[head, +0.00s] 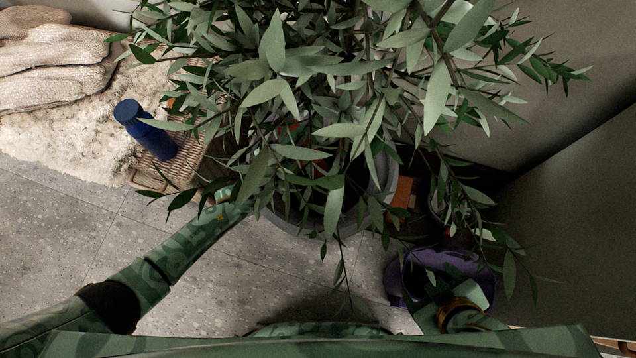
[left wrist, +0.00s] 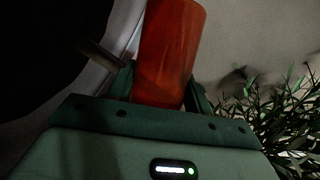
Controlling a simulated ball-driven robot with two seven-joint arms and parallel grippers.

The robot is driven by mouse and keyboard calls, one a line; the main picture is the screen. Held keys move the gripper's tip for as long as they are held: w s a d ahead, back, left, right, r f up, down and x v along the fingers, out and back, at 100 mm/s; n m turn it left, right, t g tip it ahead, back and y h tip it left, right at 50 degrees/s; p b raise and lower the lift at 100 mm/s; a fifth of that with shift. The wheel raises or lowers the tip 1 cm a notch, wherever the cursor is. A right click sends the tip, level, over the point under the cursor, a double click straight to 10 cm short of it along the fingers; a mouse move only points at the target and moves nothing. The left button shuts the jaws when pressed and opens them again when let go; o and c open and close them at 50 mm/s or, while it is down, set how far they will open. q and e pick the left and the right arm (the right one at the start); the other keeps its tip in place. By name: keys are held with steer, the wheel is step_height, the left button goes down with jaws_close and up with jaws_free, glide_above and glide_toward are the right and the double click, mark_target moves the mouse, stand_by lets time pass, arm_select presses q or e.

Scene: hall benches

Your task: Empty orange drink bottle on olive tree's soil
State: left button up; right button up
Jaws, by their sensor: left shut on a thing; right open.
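The olive tree (head: 350,70) fills the top middle of the head view, in a round grey pot (head: 285,222). Its leaves hide most of the soil. My left arm reaches in from the left to the pot's rim, where leaves cover the fingers. In the left wrist view my left gripper (left wrist: 162,88) is shut on the orange drink bottle (left wrist: 172,45). Its opening and any pouring liquid cannot be made out. Red-orange patches show between the leaves over the pot. My right gripper (head: 455,290) is open at the lower right, over a purple bucket (head: 402,285).
A small orange-brown box (head: 403,192) sits right of the pot. Walls close off the right. Grey tiled floor (head: 60,220) is clear at left.

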mark_target(300, 162)
arm_select(q)
steer(key=r+n+p, duration=0.1)
steer(key=r+n+g+p, duration=0.1)
steer(key=p, duration=0.1)
steer(key=shift+s+d, duration=0.1)
steer(key=shift+s, duration=0.1)
steer(key=shift+s+f+n, duration=0.15)
steer(key=shift+n, duration=0.15)
steer(key=shift+s+d+r+n+g+p, duration=0.3)
steer(key=shift+n+g+p, duration=0.4)
steer(key=shift+p, duration=0.4)
steer(key=s+n, duration=0.1)
steer(key=s+d+n+g+p, duration=0.1)
steer(key=shift+f+n+g, duration=0.2)
steer(key=shift+n+g, duration=0.1)
steer(key=shift+n, duration=0.1)
steer(key=shift+s+d, duration=0.1)
steer(key=shift+s, duration=0.25)
steer(key=s+n+g, duration=0.1)
steer(key=s+d+f+n+g+h, duration=0.1)
steer(key=shift+s+d+f+n, duration=0.15)
steer(key=shift+f+n, duration=0.1)
steer(key=shift+n, duration=0.15)
arm_select(e)
step_height(300, 162, up, 8)
steer(key=w+t, duration=0.1)
steer(key=shift+f, duration=0.25)
arm_select(q)
steer(key=shift+r, duration=0.1)
